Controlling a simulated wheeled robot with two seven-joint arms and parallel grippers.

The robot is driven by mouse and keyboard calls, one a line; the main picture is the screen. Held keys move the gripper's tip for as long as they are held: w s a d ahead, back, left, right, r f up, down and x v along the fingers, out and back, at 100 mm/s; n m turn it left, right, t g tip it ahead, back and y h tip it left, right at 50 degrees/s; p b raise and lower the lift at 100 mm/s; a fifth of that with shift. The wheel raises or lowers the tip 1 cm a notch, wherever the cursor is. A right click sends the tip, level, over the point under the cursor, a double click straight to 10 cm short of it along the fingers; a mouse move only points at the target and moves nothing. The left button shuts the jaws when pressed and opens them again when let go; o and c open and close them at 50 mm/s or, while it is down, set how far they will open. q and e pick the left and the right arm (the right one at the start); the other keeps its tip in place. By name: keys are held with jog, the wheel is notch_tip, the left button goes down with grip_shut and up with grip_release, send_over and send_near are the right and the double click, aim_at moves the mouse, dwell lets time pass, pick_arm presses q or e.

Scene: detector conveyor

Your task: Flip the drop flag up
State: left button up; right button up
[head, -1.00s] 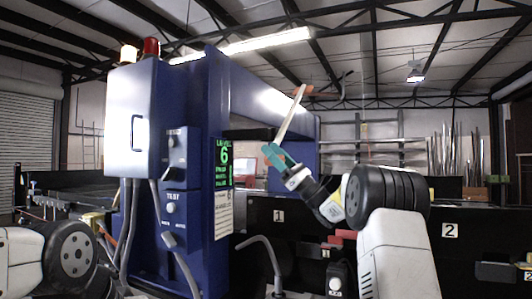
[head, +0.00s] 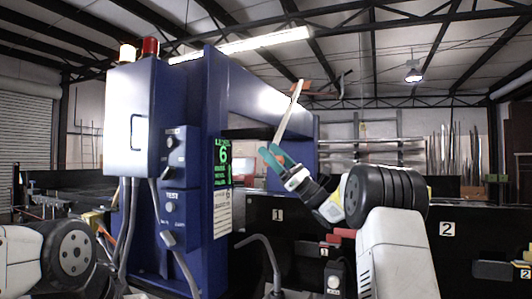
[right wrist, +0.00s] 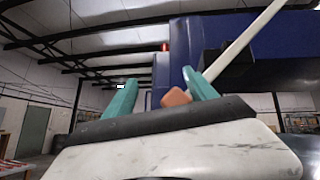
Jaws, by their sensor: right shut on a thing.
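The drop flag shows as a thin pale rod (head: 288,112) with an orange piece (head: 301,87) near its top, tilted up and to the right in front of the blue machine frame. My right gripper (head: 275,156) has teal fingers at the rod's lower end and is shut on it. In the right wrist view, the same gripper (right wrist: 160,95) has the pale rod (right wrist: 245,42) rising to the upper right past the right finger. An orange-brown knob (right wrist: 176,97) sits beside that finger. Exact contact is hard to see. My left gripper is out of view.
The blue detector cabinet (head: 187,230) stands at left centre, with a green-lit display (head: 221,160), switches and cables. A light and a red beacon (head: 150,47) top it. A black bin front with number plates (head: 450,230) runs along the right. A grey bent rod (head: 265,245) rises at bottom centre.

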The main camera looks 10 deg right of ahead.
jog(key=shift+w+d+f+m+t+h, duration=0.1)
jog(key=shift+w+f+m+t+h, duration=0.2)
jog(key=shift+f, duration=0.3)
jog(key=shift+w+d+f+m+t+h, duration=0.1)
jog(key=shift+w+f+m+t+h, duration=0.1)
jog(key=shift+w+f+m+t, duration=0.3)
jog(key=shift+s+r+n+g+y, duration=0.3)
jog(key=shift+s+r+n+g, duration=0.1)
jog(key=shift+r+n+g, duration=0.15)
jog(key=shift+w+d+f, duration=0.1)
jog(key=shift+d+f, duration=0.35)
jog(key=shift+d, duration=0.25)
jog(key=d+f, duration=0.2)
jog(key=d, duration=0.4)
jog(key=shift+f, duration=0.35)
jog(key=shift+n+g, duration=0.25)
jog(key=v, duration=0.8)
